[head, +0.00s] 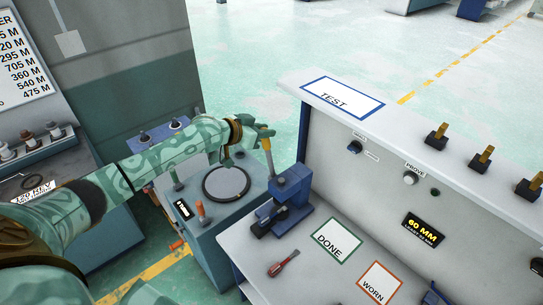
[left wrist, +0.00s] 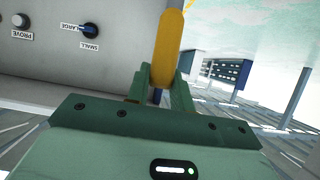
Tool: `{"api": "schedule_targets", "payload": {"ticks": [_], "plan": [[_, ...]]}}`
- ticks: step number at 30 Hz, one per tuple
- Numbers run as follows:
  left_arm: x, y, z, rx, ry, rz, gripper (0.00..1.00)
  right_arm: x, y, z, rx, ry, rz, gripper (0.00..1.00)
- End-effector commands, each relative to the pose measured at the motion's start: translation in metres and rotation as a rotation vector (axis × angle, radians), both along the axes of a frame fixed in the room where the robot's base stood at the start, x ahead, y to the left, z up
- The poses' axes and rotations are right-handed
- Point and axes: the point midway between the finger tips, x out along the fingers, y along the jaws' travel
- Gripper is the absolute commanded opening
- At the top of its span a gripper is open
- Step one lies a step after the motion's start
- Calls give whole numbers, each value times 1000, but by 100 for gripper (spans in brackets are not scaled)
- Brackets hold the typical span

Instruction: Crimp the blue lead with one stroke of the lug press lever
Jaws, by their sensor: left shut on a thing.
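The blue lug press (head: 288,192) stands on the left part of the grey bench. Its lever (head: 267,145) has a yellow-orange grip and points up. My left gripper (head: 258,133), at the end of my green patterned arm, is at the upper part of the lever. In the left wrist view the yellow handle (left wrist: 170,38) stands between the two green fingers of my left gripper (left wrist: 160,85), which is shut on it. I cannot make out a blue lead in either view. My right gripper is not in view.
A grey machine with a round plate (head: 227,183) and small levers stands left of the bench. A red screwdriver (head: 283,264), a DONE mat (head: 336,241) and a WORN mat (head: 379,283) lie on the bench. An upright panel (head: 385,175) with knobs rises behind them.

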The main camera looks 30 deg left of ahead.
Motion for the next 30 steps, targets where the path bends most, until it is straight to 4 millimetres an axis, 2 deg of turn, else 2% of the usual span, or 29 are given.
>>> {"api": "schedule_targets", "payload": {"ticks": [15,30], "plan": [[-2,1,-1,1,2,0,0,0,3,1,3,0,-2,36],[-41,17,-18,6,9,-1,0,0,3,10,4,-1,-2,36]]}}
